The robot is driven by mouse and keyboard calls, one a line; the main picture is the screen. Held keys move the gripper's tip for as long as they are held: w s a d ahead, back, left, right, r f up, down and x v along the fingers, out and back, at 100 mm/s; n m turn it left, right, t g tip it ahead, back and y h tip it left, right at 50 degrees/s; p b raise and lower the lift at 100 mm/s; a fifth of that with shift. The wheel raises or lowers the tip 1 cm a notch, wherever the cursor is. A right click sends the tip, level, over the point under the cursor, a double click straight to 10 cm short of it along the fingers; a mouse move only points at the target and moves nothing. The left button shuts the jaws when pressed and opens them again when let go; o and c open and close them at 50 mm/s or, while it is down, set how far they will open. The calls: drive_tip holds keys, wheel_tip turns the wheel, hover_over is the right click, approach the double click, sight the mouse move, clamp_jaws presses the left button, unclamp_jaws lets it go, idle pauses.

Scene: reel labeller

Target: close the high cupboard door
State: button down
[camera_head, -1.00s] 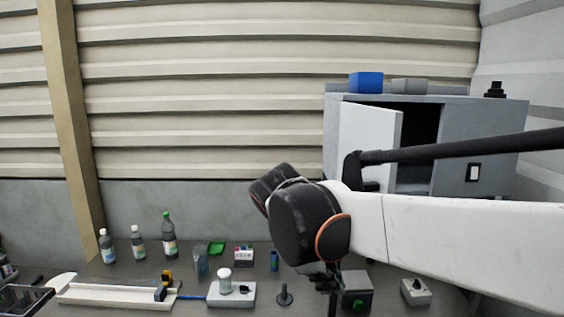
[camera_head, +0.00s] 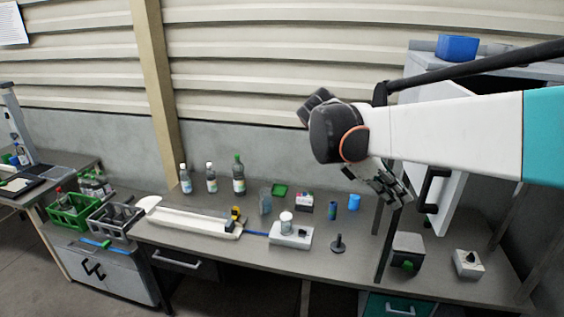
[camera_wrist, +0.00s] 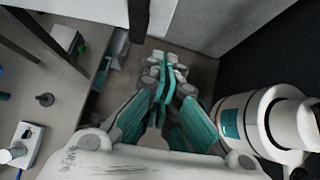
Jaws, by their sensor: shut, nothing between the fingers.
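The high cupboard (camera_head: 419,62) is at the upper right of the head view, largely hidden behind my arm. Its white door (camera_head: 453,204) stands open, and its lower part shows below my arm with a dark bar handle (camera_head: 432,190). My gripper (camera_head: 402,198) is shut and empty, just left of the handle in the head view. In the wrist view my gripper (camera_wrist: 166,62) has its teal fingers together, close to a white panel (camera_wrist: 203,22) that looks like the door. The dark handle (camera_wrist: 138,20) is at the top there. I cannot tell whether the fingers touch the door.
A blue box (camera_head: 457,47) sits on the cupboard. The workbench (camera_head: 350,262) below holds several bottles (camera_head: 239,175), a white device (camera_head: 291,235), a dark box (camera_head: 408,250) and a switch box (camera_head: 468,263). A dark upright post (camera_head: 386,245) stands near my gripper.

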sight(424, 210)
drive_tip(key=d+f, duration=0.1)
drive_tip(key=d, duration=0.1)
drive_tip(key=d+f, duration=0.1)
drive_tip(key=d, duration=0.1)
drive_tip(key=s+d+f+b, duration=0.1)
drive_tip(key=d, duration=0.1)
drive_tip(key=shift+d+f, duration=0.3)
drive_tip(key=shift+d, duration=0.1)
drive_tip(key=shift+s+d, duration=0.1)
drive_tip(key=shift+d, duration=0.25)
drive_tip(key=shift+d, duration=0.1)
